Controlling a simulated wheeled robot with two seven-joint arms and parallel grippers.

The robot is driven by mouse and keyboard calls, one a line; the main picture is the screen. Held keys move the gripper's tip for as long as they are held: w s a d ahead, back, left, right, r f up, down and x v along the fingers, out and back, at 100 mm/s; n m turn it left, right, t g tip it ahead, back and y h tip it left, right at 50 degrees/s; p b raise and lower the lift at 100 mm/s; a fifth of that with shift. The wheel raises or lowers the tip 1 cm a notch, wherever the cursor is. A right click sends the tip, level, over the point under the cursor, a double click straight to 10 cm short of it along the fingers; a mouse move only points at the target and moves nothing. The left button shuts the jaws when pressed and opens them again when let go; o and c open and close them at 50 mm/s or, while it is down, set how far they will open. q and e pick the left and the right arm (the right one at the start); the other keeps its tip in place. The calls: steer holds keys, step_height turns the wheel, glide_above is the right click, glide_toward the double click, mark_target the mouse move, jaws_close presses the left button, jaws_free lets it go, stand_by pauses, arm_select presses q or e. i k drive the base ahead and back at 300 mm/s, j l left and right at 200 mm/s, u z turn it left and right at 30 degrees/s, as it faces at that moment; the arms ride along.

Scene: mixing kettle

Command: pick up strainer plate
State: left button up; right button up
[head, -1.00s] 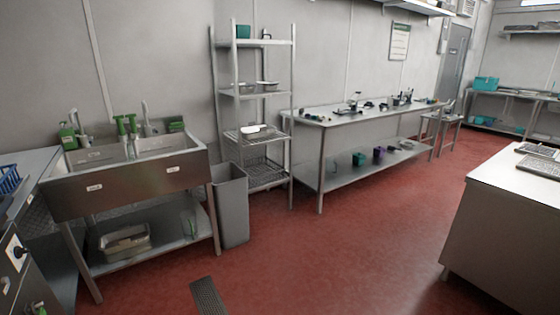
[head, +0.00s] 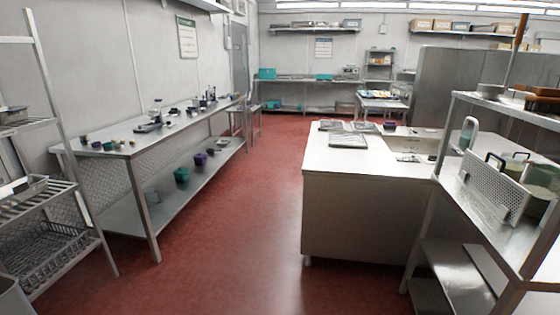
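A perforated metal plate (head: 494,188), which looks like the strainer plate, stands tilted on the steel shelf unit (head: 476,212) at the right of the head view. It is beside several pots, and I cannot tell what holds it up. Flat grey trays with a grid-like surface (head: 348,140) lie on the white counter (head: 320,165) in the middle; I cannot tell whether any of these is a strainer plate. Neither of my grippers is in view.
A long steel table (head: 110,145) with small items runs along the left wall, and a wire shelf rack (head: 60,190) stands at the near left. Red floor (head: 230,230) is clear between the table and the counter. Green-grey pots (head: 540,178) stand behind the plate.

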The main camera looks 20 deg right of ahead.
mark_target(495, 187)
steer(key=i+z, duration=0.2)
steer(key=z, duration=0.25)
steer(key=i+z, duration=0.25)
steer(key=z, duration=0.2)
steer(key=i+j+z, duration=0.1)
steer(key=z, duration=0.35)
steer(key=i+j+z, duration=0.2)
steer(key=z, duration=0.3)
steer(key=i+j+z, duration=0.25)
steer(key=z, duration=0.2)
steer(key=i+j+z, duration=0.15)
steer(key=j+z, duration=0.3)
steer(key=l, duration=0.15)
